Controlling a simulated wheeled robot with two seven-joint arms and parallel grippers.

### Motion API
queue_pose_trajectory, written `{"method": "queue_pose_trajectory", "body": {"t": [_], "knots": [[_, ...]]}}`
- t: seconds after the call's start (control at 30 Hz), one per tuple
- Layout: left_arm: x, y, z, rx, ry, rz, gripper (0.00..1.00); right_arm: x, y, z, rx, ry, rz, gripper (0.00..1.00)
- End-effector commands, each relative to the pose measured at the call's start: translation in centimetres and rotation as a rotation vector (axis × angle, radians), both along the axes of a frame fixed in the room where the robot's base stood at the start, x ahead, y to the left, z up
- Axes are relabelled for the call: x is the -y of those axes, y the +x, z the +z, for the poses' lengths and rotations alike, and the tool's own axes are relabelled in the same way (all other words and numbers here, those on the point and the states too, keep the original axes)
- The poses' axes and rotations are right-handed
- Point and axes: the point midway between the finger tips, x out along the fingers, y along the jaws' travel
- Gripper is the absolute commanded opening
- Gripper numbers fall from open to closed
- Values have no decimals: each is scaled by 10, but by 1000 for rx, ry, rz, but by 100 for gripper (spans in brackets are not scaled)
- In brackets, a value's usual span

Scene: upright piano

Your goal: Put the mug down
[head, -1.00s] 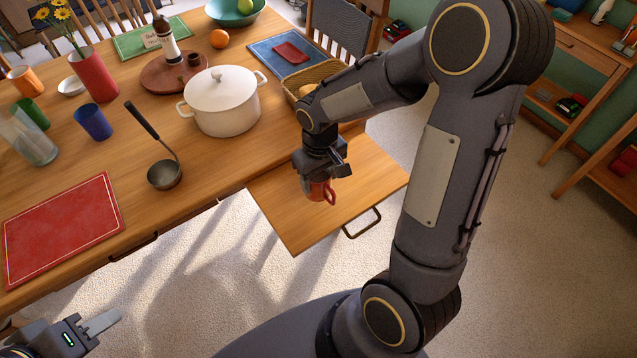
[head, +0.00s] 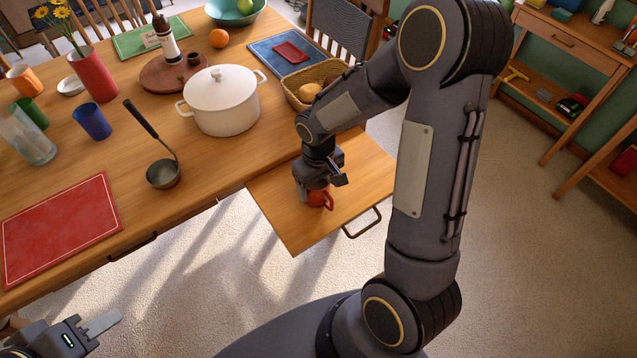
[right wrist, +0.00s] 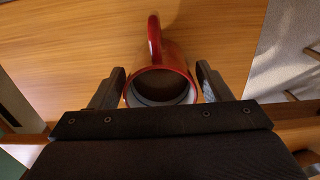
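The red mug (head: 319,199) stands upright on the pulled-out wooden board (head: 290,228) at the table's front edge. My right gripper (head: 320,190) is above it, pointing down, with a finger on either side. In the right wrist view the mug (right wrist: 160,85) is between the two fingers (right wrist: 161,78), its dark inside showing and its handle pointing away; narrow gaps show beside it, so the gripper looks open around it. The gripper hides part of the mug in the head view. My left gripper (head: 103,323) is low at the left, away from the table things; its fingers are partly unclear.
A white pot (head: 222,105), ladle (head: 164,175), wicker basket (head: 290,92) and red placemat (head: 62,228) are on the table. The board has a metal handle (head: 362,222) at its front edge. The board around the mug is bare.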

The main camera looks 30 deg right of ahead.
Motion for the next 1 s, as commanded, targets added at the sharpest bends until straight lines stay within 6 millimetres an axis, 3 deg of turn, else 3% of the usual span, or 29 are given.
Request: {"method": "queue_pose_trajectory", "body": {"t": [0.47, 0.8, 1.0], "knots": [[0, 0, 5, 0, 0, 0, 36, 0, 1, 10, 2, 0, 0, 81], [0, 0, 12, 0, 0, 0, 36, 0, 2, 80, 7, 1, 0, 81], [0, 0, 15, 0, 0, 0, 36, 0, 1, 112, 4, 0, 0, 81]]}}
